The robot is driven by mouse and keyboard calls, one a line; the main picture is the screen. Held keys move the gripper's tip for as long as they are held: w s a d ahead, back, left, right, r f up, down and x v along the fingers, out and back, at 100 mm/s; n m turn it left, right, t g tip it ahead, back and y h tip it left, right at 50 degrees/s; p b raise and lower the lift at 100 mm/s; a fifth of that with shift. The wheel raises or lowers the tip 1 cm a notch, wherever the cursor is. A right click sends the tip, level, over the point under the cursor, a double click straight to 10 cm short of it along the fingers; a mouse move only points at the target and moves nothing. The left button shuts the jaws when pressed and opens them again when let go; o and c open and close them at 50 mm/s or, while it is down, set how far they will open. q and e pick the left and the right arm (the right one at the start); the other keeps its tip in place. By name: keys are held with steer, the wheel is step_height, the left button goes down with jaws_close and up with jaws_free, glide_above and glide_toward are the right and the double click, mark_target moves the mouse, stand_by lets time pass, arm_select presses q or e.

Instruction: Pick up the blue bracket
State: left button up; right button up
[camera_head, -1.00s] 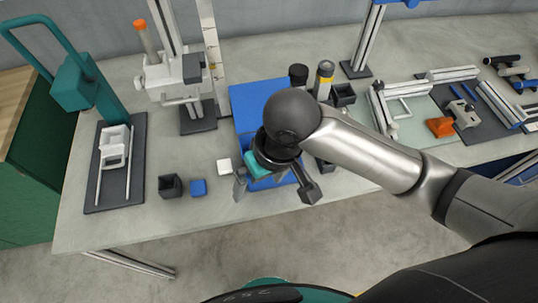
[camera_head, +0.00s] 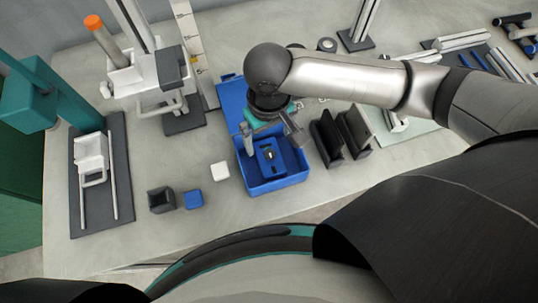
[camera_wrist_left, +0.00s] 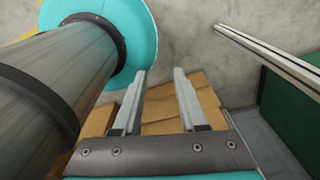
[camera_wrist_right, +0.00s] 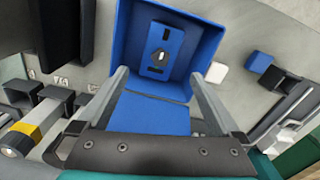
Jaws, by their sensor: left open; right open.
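A blue bracket (camera_head: 268,157), a flat plate with a dark-and-silver part at its middle, lies inside an open blue box (camera_head: 275,186). It also shows in the right wrist view (camera_wrist_right: 153,61), near the top, inside the box (camera_wrist_right: 206,42). My right gripper (camera_head: 270,134) is open and empty, over the box and on the far side of the bracket. In the right wrist view its fingers (camera_wrist_right: 159,75) stand apart, with the bracket beyond their tips. My left gripper (camera_wrist_left: 160,73) is open and empty in the left wrist view, over brown boxes, away from the table top.
A white cube (camera_head: 220,171), a small blue cube (camera_head: 193,199) and a dark open cube (camera_head: 162,200) stand left of the box. Dark upright holders (camera_head: 327,139) stand close on its right. A white-and-grey stand (camera_head: 150,75) rises behind left. The front table strip is clear.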

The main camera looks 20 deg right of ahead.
mark_target(270, 152)
step_height(270, 152, down, 3)
steer(key=shift+r, duration=0.1)
steer(key=shift+f, duration=0.5)
steer(key=f, duration=0.2)
steer(key=f+b, duration=0.1)
steer(key=f, duration=0.2)
steer(key=shift+s, duration=0.2)
arm_select(q)
steer(key=shift+w+f, duration=0.8)
steer(key=shift+w, duration=0.1)
arm_select(e)
steer(key=shift+r, duration=0.1)
steer(key=shift+c, duration=0.2)
steer(key=c, duration=0.5)
arm_select(q)
steer(key=shift+s, duration=0.25)
arm_select(e)
jaws_close()
